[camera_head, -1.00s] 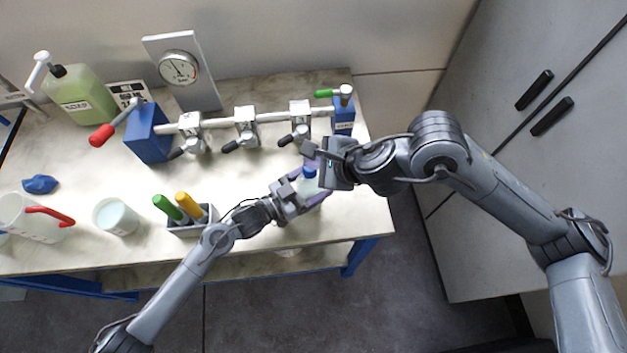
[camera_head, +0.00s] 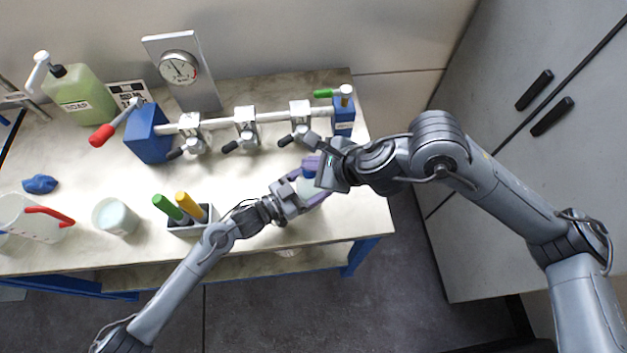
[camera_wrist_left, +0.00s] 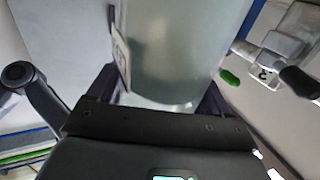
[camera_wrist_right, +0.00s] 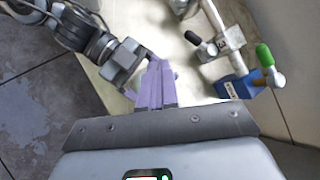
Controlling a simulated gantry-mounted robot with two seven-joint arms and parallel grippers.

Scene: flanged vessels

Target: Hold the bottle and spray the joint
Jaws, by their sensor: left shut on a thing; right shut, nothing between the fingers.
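A pipe (camera_head: 272,115) with several clamped joints runs between two blue blocks at the back of the bench. The rightmost clamped joint (camera_head: 300,113) is nearest my grippers. My left gripper (camera_head: 311,190) is shut on a pale translucent bottle (camera_head: 308,187), held in front of the pipe's right end. The bottle's body fills the upper middle of the left wrist view (camera_wrist_left: 185,50); its top is out of that frame. My right gripper (camera_head: 310,163) is shut and empty, close above the bottle's top, which it partly hides. Its purple fingers (camera_wrist_right: 155,85) are together in the right wrist view; I cannot tell whether they touch the bottle.
A pressure gauge (camera_head: 180,68) and a green soap bottle (camera_head: 82,98) stand behind. A grey holder (camera_head: 190,228) with green and yellow handles, a beaker (camera_head: 115,217) and a red-handled jug (camera_head: 28,222) are at the front left. The bench's middle is mostly clear.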

